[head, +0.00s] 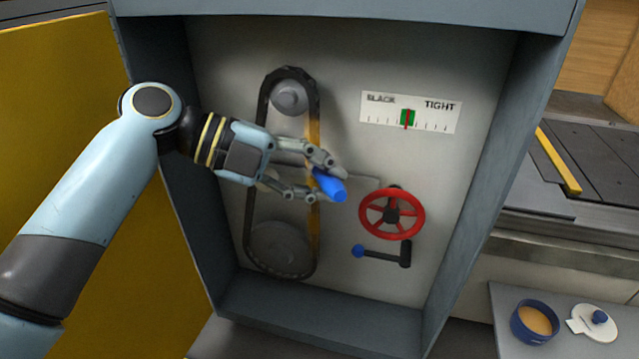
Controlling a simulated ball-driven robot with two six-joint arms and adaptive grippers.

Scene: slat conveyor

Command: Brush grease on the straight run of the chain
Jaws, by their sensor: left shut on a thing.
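The chain (251,200) is a dark upright loop inside the open cabinet, around a small upper sprocket (289,97) and a large lower one (280,246). Its straight right run (314,128) is amber-coloured above and below my gripper. My left gripper (325,181) is in front of this run, shut on a blue handle (331,187), seemingly the brush's. The bristles are hidden, so I cannot tell whether they touch the chain. A blue pot (523,333) of amber grease (536,319) stands at the lower right. My right gripper is not in view.
A red handwheel (364,218) and a blue-knobbed crank (378,255) are right of the chain. The tension gauge (440,117) has its needle on green. Cabinet walls (490,170) enclose the space. A white lid (590,328) lies beside the pot.

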